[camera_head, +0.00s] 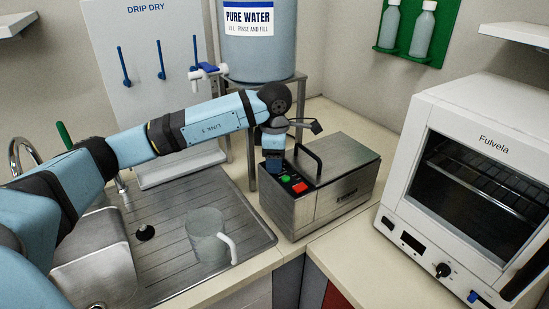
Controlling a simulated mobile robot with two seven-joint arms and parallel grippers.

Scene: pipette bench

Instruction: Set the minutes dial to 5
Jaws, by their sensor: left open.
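A metal box-shaped device (330,190) with a black top handle stands on the counter. Its control panel carries a green button (286,178) and a red button (300,187). My left gripper (273,165) is open and points down at the far left end of this panel. It covers that end, and I cannot tell whether it touches anything there. No dial shows clearly on the panel. A black knob (443,270) is on the front of the white oven, apart from my gripper; its markings are too small to read. My right gripper is not in view.
A sink (95,258) with a drainboard and a clear jug (207,238) lies left of the device. A blue water tank (260,50) on a stand is behind. The white oven (480,110) stands at the right. Some counter is free between device and oven.

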